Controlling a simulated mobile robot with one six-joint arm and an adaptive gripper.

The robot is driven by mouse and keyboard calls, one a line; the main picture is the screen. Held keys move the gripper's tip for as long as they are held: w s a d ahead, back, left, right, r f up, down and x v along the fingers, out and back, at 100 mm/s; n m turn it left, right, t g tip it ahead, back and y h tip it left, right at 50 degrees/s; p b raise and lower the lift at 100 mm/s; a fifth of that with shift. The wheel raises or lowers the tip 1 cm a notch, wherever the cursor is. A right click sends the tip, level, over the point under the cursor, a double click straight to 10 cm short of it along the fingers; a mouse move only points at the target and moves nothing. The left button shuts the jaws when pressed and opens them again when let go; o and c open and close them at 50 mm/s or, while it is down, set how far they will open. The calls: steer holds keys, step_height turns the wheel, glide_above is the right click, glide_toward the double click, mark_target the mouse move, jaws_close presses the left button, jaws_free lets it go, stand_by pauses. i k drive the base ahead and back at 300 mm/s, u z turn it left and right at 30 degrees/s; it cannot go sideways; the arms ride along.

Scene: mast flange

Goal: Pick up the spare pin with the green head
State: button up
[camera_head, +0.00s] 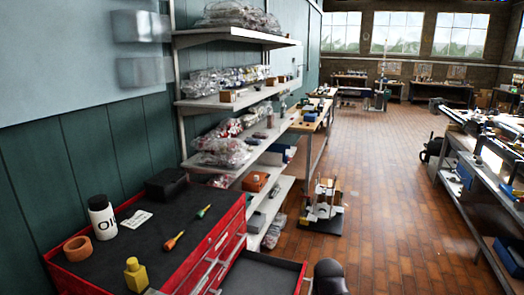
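A small slim item with a green end (204,211) lies on the black top of the red tool chest (215,240), near its right edge. It looks like the green-headed pin, but it is too small to tell its shape for sure. A similar item with an orange end (173,241) lies to its left and nearer to me. The two are apart. My gripper is not in view, so I cannot see whether it is open or shut.
On the chest top stand a white oil bottle (102,217), an orange ring (77,248), a yellow bottle (135,274), a black box (167,184) and a white card (136,219). A drawer (265,275) stands open at the chest's front.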

mark_target(201, 214)
steer(key=k, duration=1.35)
steer(key=z, duration=0.2)
steer(key=i, duration=1.75)
steer(key=u, duration=0.5)
